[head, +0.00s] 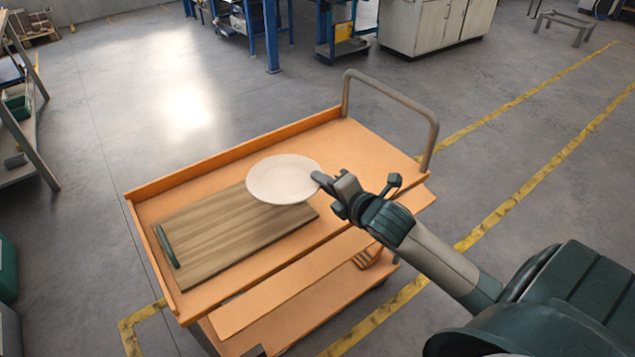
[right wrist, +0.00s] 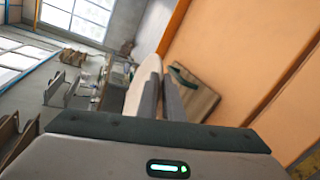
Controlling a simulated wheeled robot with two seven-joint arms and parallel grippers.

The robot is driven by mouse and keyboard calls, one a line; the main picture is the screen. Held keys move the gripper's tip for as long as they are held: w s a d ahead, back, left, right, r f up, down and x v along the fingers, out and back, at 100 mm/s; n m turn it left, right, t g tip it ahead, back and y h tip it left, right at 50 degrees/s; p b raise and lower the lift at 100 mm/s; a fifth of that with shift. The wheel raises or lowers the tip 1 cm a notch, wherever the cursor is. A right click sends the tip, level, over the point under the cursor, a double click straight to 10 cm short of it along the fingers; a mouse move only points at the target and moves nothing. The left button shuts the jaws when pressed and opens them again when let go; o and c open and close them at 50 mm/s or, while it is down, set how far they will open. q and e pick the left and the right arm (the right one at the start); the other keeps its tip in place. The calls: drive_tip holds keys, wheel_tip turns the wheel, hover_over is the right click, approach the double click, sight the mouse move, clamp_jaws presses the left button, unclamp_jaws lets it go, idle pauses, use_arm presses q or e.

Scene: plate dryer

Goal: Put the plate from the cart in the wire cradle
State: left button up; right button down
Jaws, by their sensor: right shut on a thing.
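The plate (head: 283,178) is round and off-white. In the head view it appears over the orange cart, overlapping the far right part of a wooden board. My right gripper (head: 319,178) is shut on the plate's right rim. In the right wrist view the plate (right wrist: 145,70) shows nearly edge-on at the fingers (right wrist: 163,95). A dark green curved bar (head: 166,246) stands at the left end of the board; I cannot tell whether it belongs to the wire cradle. No other cradle-like wires are clear. My left gripper is out of view.
The orange cart (head: 370,150) has a raised rim, a grey push handle (head: 436,130) at its right end and a lower shelf. The wooden board (head: 225,232) covers much of its top. Grey floor with yellow lines surrounds it. Metal shelving (head: 25,130) stands at the left.

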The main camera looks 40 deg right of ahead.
idle(0.4)
approach(280, 193)
drive_tip(key=x, duration=0.5)
drive_tip(key=shift+w, duration=0.1)
drive_tip(key=s+a+r, duration=0.2)
drive_tip(key=a, duration=0.5)
drive_tip(key=shift+r, duration=0.35)
